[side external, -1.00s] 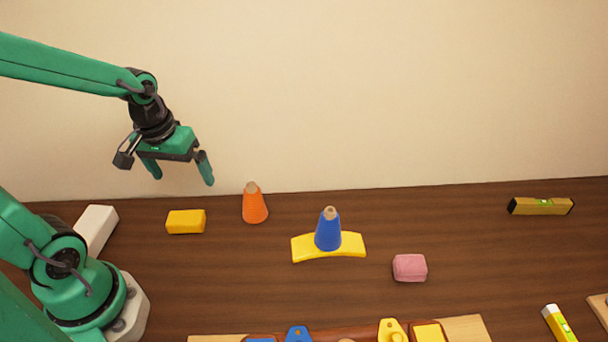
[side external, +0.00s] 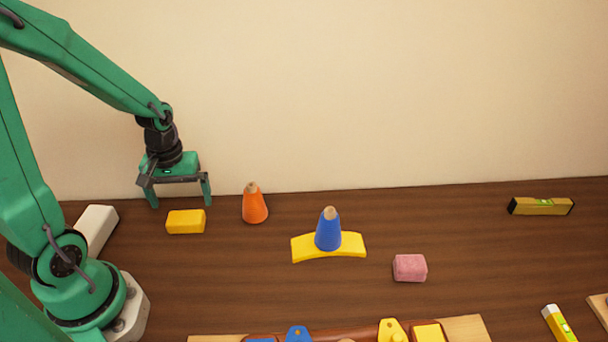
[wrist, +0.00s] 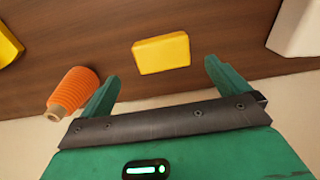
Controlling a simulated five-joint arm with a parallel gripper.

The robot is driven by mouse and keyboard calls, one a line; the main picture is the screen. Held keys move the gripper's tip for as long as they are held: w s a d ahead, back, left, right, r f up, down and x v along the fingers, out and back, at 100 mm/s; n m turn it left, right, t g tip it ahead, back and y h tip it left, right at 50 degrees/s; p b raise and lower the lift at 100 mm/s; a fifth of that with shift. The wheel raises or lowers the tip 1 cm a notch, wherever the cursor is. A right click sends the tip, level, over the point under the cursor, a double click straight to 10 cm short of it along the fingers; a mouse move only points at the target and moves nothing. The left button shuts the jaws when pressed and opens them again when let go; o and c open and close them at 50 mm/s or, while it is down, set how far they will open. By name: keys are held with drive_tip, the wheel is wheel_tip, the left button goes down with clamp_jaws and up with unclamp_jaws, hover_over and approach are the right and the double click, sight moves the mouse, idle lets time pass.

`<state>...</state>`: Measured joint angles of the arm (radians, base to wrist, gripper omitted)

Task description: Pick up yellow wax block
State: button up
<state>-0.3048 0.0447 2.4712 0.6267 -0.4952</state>
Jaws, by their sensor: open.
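The yellow wax block (side external: 186,222) lies on the dark wooden table, toward the left in the side view. In the wrist view the yellow wax block (wrist: 161,53) shows beyond the fingertips, between their lines. My gripper (side external: 180,203) points down with its two green fingers spread, close to the block and apparently above or behind it. In the wrist view my gripper (wrist: 158,76) is open, with nothing between its fingers.
An orange cone (side external: 254,204) stands right of the block. A white block (side external: 96,230) lies to the left. A blue cone (side external: 328,232) stands on a curved yellow piece (side external: 352,245). A pink block (side external: 410,268) lies further right.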

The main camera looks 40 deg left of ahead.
sight(185, 217)
drive_tip(key=shift+f, duration=0.55)
drive_tip(key=shift+s+f, duration=0.2)
drive_tip(key=shift+f, duration=2.4)
drive_tip(key=c, duration=1.1)
drive_tip(key=shift+o, duration=0.2)
drive_tip(key=shift+a+r, duration=0.1)
drive_tip(key=shift+r, duration=0.1)
